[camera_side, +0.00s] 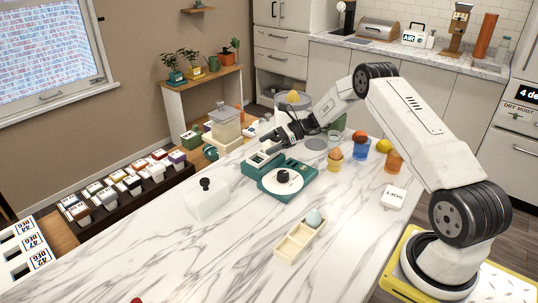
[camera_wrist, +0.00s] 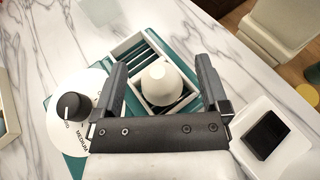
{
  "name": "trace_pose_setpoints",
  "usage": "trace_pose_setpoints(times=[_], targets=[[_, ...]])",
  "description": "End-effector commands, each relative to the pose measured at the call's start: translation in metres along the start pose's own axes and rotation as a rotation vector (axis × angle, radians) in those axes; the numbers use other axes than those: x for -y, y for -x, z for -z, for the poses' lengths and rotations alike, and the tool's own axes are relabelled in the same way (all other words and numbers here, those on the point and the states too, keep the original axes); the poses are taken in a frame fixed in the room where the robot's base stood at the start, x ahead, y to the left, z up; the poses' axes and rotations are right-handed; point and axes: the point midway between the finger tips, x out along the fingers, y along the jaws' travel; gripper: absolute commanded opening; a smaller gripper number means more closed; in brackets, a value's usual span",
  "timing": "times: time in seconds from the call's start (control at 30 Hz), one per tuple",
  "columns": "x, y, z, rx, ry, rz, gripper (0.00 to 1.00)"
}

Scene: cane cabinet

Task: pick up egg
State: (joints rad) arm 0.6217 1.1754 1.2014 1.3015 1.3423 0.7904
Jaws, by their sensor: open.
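A white egg-shaped thing (camera_wrist: 160,82) sits upright in a square white-rimmed holder (camera_wrist: 135,42) on a teal device in the wrist view. My gripper (camera_wrist: 160,68) is open, with one finger on each side of the white thing and a gap to each. In the side view my gripper (camera_side: 281,139) is over the far end of the teal device (camera_side: 305,190), and the white thing is hard to make out there. A pale blue egg (camera_side: 313,217) sits in a wooden tray (camera_side: 286,250). A brown egg (camera_side: 335,154) sits in a yellow cup (camera_side: 335,165).
The device has a white dial (camera_side: 283,181) with a black knob. Blue (camera_side: 361,150) and orange (camera_side: 394,161) cups and a white box (camera_side: 393,198) stand to the right.

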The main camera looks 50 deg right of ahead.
Motion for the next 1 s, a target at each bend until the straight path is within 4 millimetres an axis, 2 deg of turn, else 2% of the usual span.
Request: trace_pose_setpoints(times=[0.53, 0.83, 1.0], targets=[[0.0000, -0.0022, 0.0001, 0.000, 0.000, 0.000, 0.95], [0.0000, -0.0022, 0.0001, 0.000, 0.000, 0.000, 0.00], [0.0000, -0.0021, 0.0000, 0.000, 0.001, 0.000, 0.00]])
